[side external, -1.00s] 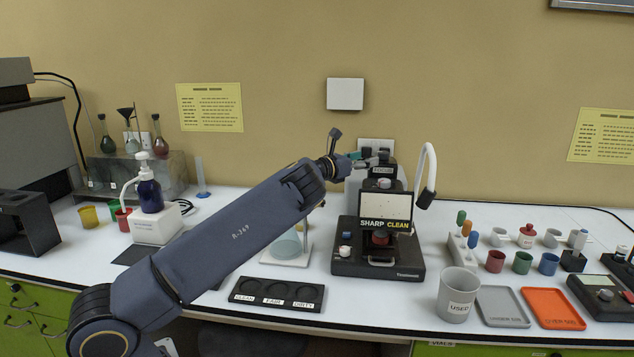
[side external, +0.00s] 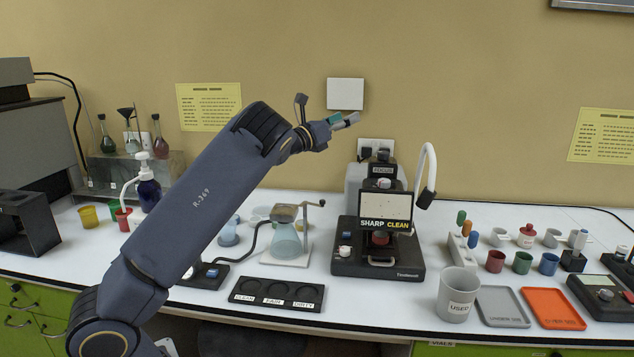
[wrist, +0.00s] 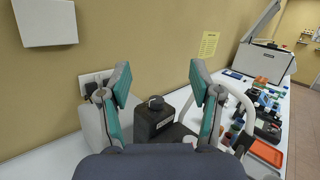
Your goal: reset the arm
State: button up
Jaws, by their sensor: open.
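My gripper (side external: 343,121) is raised above the bench near the back wall, pointing right. It is empty and clear of everything below it. In the wrist view my gripper (wrist: 160,90) shows two teal-padded fingers spread wide apart with nothing between them. The microscope-like instrument (side external: 378,262) stands below and to the right of it, with a screen (side external: 385,207) reading "SHARP CLEAN". The top of this instrument (wrist: 155,117) shows beyond and between the fingers in the wrist view.
A white wall box (side external: 345,94) is close behind my gripper. A curved white lamp (side external: 430,165) rises right of the instrument. A grey "USED" cup (side external: 457,295), a grey tray (side external: 502,307) and an orange tray (side external: 553,309) lie at the right. A labelled black three-well holder (side external: 277,294) sits in front.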

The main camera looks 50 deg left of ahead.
jog(key=s+a+r+n+y, duration=0.2)
jog(key=s+r+n+y, duration=0.35)
jog(key=r+n, duration=0.3)
jog(key=s+d+r+n+g, duration=0.25)
jog(key=s+d+n, duration=0.25)
jog(key=s+n, duration=0.45)
jog(key=s+d+f+n+g+h, duration=0.2)
jog(key=s+d+f+n, duration=0.15)
jog(key=s+d, duration=0.2)
jog(key=s+d+f+n+g+h, duration=0.2)
jog(key=s+d+f+n, duration=0.15)
jog(key=d, duration=0.35)
jog(key=s+d+f+n+g+h, duration=0.1)
jog(key=s+d+f+n+g, duration=0.3)
jog(key=s+f, duration=0.3)
jog(key=s+d+f+n+g+h, duration=0.1)
jog(key=s+d+f+n+g, duration=0.2)
jog(key=s+f, duration=0.5)
jog(key=shift+s+d+f+n+g, duration=0.35)
jog(key=shift+s+n+g, duration=0.3)
jog(key=shift+n+g, duration=0.3)
jog(key=shift+o, duration=0.4)
